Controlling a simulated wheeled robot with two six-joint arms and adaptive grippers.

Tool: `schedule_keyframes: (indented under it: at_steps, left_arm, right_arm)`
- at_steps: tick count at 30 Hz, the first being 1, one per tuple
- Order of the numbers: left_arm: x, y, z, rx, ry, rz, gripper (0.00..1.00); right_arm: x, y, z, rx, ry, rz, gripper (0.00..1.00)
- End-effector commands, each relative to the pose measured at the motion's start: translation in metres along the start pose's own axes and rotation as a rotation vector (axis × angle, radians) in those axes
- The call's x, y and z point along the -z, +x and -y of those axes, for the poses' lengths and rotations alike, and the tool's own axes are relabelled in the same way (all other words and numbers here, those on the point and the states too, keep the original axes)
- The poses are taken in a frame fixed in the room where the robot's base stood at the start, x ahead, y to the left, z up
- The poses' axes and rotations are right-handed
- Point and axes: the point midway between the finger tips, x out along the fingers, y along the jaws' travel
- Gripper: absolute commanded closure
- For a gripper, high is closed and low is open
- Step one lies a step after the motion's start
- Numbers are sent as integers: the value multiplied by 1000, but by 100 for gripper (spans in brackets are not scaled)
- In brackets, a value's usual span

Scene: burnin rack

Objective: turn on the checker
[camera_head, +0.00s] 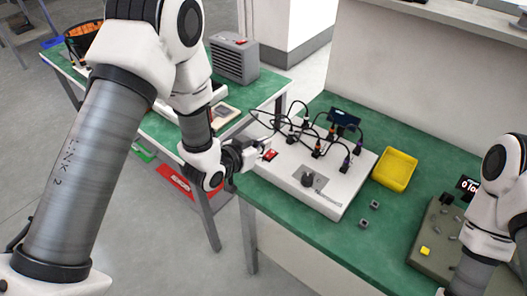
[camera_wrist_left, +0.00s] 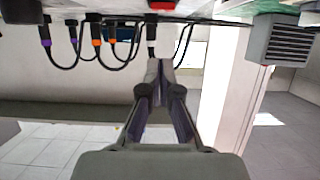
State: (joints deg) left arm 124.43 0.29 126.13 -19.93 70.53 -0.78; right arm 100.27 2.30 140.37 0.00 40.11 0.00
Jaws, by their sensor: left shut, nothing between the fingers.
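The checker (camera_head: 325,196) is a white box on the green bench, with a dark knob (camera_head: 308,180) on top and several black cables plugged into its back part. A red rocker switch (camera_head: 270,155) sits near its left edge; it also shows at the top edge of the left wrist view (camera_wrist_left: 161,5). My left gripper (camera_head: 263,146) is shut and empty, its tips close beside the switch. I cannot tell whether they touch it. Whether the switch is on is too small to tell. My right arm enters at the right; its gripper is out of view.
A yellow tray (camera_head: 396,169) stands right of the checker, and small grey cubes (camera_head: 364,223) lie in front of it. A dark display (camera_head: 344,117) stands behind. A grey-green device (camera_head: 430,240) sits near my right arm. A grey vented box (camera_head: 234,60) stands on the left bench.

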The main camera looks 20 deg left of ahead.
Motion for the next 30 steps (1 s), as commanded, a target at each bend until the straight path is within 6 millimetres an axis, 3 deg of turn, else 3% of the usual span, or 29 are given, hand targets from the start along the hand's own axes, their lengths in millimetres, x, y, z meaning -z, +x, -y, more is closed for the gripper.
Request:
schedule_keyframes:
  at_steps: [1,4,9,19,23,30]
  left_arm:
    - [1,10,-1,-2,3,0,100]
    - [-20,13,0,-1,-3,5,100]
    - [-37,18,0,0,-1,2,100]
    - [-39,18,0,0,0,0,100]
    - [-53,21,0,0,-1,1,100]
    - [-46,18,0,0,0,2,100]
  right_arm:
    - [0,-4,0,0,0,0,100]
    - [0,-6,0,0,0,0,100]
    - [0,-8,0,0,0,0,100]
    - [0,-7,0,0,0,0,100]
    - [0,5,0,0,0,0,100]
    - [0,-2,0,0,0,0,100]
